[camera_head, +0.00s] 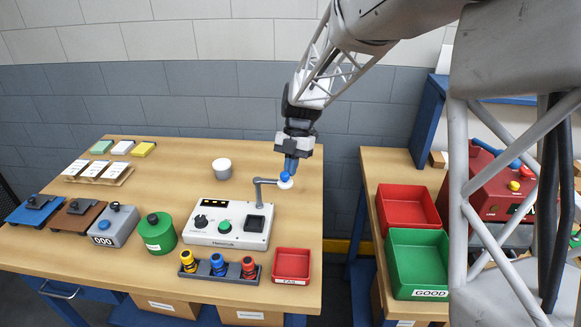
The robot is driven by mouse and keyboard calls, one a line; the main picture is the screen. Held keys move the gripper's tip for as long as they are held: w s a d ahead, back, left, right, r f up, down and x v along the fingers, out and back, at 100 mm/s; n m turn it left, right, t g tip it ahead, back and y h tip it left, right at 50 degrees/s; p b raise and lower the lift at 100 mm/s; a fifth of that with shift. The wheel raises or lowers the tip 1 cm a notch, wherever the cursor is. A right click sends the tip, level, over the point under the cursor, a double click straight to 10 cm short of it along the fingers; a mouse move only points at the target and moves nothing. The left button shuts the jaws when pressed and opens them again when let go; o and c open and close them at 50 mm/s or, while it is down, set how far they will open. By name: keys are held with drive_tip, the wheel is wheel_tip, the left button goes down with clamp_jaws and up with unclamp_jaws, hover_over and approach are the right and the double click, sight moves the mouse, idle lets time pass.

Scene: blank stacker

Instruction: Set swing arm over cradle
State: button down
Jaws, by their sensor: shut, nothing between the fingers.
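The swing arm (267,181) is a thin grey bar on an upright post at the back right of the white control box (228,240). It points right, past the box's edge, and ends in a white disc with a blue knob (285,176) on top. My gripper (289,170) points down at the blue knob. Its fingers are shut with nothing between them; they are at or just above the knob, and I cannot tell whether they touch it. A dark square recess (254,223) on the box's right top may be the cradle; the swing arm is not over it.
A white cup (222,168) stands behind the box. A green canister (157,232) stands left. A rack of coloured plungers (218,270) and a red tray (292,265) lie in front. Red (407,208) and green bins (416,264) stand on the right bench. The table behind the swing arm is clear.

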sight(291, 184)
drive_tip(key=shift+s+m, duration=0.2)
drive_tip(key=shift+m, duration=0.3)
drive_tip(key=shift+s+d+m+t+y, duration=0.3)
drive_tip(key=shift+s+m+y, duration=0.4)
drive_tip(key=shift+m, duration=0.4)
drive_tip(key=shift+s, duration=0.85)
drive_tip(key=shift+s+d+m, duration=0.1)
drive_tip(key=shift+s+m, duration=0.15)
drive_tip(key=shift+m, duration=0.25)
drive_tip(key=s+a+m+t+y, duration=0.1)
drive_tip(key=s+a+m+t, duration=0.2)
drive_tip(key=s+a+m, duration=0.2)
drive_tip(key=shift+s+a+m+t+y, duration=0.35)
drive_tip(key=shift+s+m, duration=1.3)
drive_tip(key=shift+m, duration=0.85)
drive_tip(key=shift+a, duration=0.1)
